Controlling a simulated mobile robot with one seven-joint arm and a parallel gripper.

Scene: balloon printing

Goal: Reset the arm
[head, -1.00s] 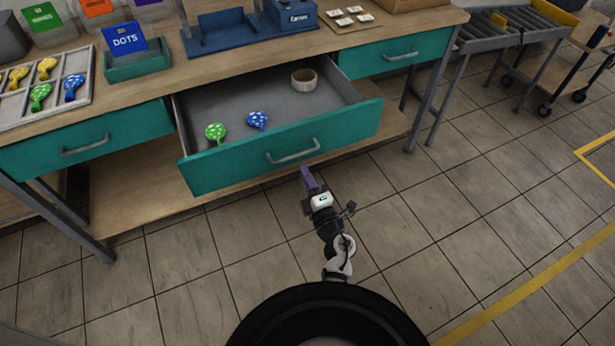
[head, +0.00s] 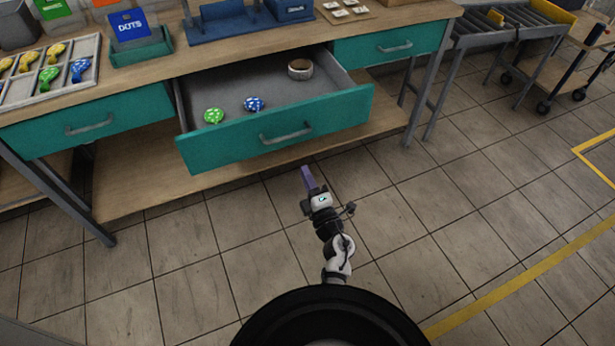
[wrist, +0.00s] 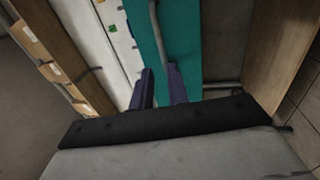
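My gripper (head: 307,172) hangs in front of the open middle drawer, apart from its handle. In the wrist view its two dark purple fingers (wrist: 160,86) stand apart, with the teal drawer front showing between them; nothing is held. The teal drawer (head: 345,108) is pulled out of the workbench, with a grey metal handle (head: 286,134). The drawer handle also shows in the wrist view (wrist: 155,28), beyond the fingertips.
A green dotted balloon (head: 214,116), a blue dotted balloon (head: 254,104) and a tape roll (head: 300,69) lie in the drawer. The workbench top (head: 190,66) holds a balloon tray (head: 92,92) and a DOTS card box (head: 140,54).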

